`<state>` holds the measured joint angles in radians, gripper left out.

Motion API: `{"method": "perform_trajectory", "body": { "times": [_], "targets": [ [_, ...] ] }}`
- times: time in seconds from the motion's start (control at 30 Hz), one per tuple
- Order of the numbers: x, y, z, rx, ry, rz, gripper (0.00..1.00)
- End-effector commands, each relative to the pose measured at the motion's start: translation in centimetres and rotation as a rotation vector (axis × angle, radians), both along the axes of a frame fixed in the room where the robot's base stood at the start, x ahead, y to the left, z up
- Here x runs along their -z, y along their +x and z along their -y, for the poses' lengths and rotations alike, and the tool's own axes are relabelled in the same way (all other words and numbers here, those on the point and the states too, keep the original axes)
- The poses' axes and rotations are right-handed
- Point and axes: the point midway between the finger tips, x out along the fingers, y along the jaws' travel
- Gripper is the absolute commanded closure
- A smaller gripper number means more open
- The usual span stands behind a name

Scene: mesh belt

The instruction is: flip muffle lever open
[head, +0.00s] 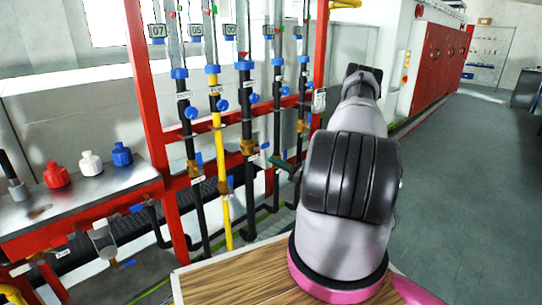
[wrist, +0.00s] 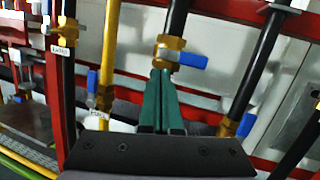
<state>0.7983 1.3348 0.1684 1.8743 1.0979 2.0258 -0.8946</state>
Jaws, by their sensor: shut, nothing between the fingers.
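My gripper (wrist: 160,74) is shut and empty, its green fingers pointing up in the wrist view. Its tips are just below a brass valve (wrist: 166,50) on a black pipe. A blue lever (wrist: 188,60) sticks out to the right of this valve, roughly crosswise to the pipe. I cannot tell whether the tips touch it. No label reading muffle is legible, so I cannot confirm which lever is the muffle lever. In the head view my gripper (head: 281,163) is small, in front of the pipe rack, partly hidden by my arm.
A blue lever (wrist: 246,125) stands by a lower valve on the right. Another (wrist: 92,81) stands beside the yellow pipe (wrist: 109,50). The red rack frame (head: 148,100) bounds the pipes. A bench (head: 85,205) holds red, white and blue bottles. Open floor (head: 460,180) lies right.

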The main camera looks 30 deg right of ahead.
Motion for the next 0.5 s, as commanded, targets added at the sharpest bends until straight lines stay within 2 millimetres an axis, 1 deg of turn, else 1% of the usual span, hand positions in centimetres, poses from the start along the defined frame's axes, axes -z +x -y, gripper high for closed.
{"method": "perform_trajectory", "body": {
  "times": [0.03, 0.1, 0.2, 0.33, 0.5],
  "targets": [
    [1.7, -0.4, 0.8, 0.048, 0.031, -0.012, 1.00],
    [3.5, -0.7, 1.9, 0.108, 0.062, -0.020, 1.00],
    [5.3, -1.1, 2.9, 0.172, 0.093, -0.029, 1.00],
    [6.5, -1.5, 3.6, 0.216, 0.112, -0.036, 1.00],
    [6.8, -1.6, 3.7, 0.225, 0.115, -0.038, 1.00]
  ]
}}
